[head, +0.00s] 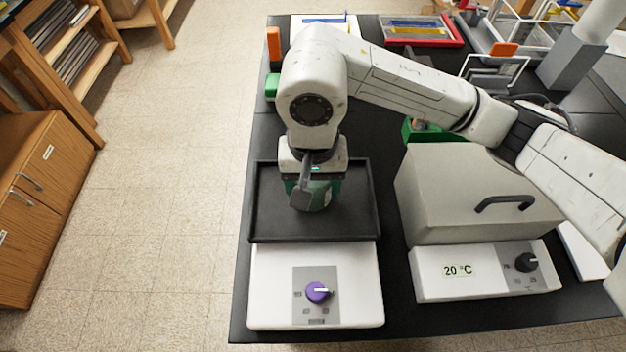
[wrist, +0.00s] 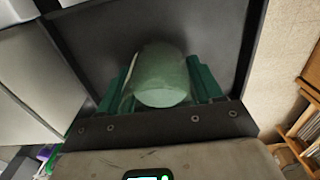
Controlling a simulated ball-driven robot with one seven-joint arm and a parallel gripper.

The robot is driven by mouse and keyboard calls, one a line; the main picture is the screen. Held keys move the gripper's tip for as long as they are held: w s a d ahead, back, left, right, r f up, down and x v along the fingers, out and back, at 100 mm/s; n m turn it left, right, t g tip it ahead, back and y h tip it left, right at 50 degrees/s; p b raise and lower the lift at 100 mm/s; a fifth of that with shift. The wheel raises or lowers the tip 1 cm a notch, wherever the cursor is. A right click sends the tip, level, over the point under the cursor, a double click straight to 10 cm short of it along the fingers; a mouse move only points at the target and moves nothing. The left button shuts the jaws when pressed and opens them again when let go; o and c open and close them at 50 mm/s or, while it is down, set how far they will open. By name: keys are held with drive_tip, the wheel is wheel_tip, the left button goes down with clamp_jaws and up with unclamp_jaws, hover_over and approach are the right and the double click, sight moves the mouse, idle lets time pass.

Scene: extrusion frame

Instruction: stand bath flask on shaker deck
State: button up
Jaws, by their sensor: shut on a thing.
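The bath flask (wrist: 162,85), pale translucent green, sits between the green fingers of my gripper (wrist: 160,75) in the wrist view. My gripper is shut on it. In the head view my gripper (head: 316,198) is over the middle of the shaker deck, and the flask is mostly hidden behind the wrist. The shaker deck (head: 272,222) is a black tray with a raised rim on a white base; it also fills the background of the wrist view (wrist: 100,40). I cannot tell whether the flask's bottom touches the deck.
The shaker's white front carries a purple knob (head: 317,291). A closed grey-lidded bath (head: 470,190) reading 20 °C stands to the right. Open floor lies left.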

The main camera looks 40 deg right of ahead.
drive_tip(key=shift+f+b, duration=0.25)
drive_tip(key=shift+b, duration=0.15)
drive_tip(key=o, duration=1.1)
drive_tip(key=shift+r, duration=0.1)
drive_tip(key=shift+r+p, duration=0.35)
drive_tip(key=shift+p, duration=0.3)
drive_tip(key=shift+r+b, duration=0.4)
drive_tip(key=shift+b, duration=0.1)
wheel_tip(320, 180, up, 11)
drive_tip(key=shift+f+b, duration=0.1)
drive_tip(key=shift+b, duration=0.95)
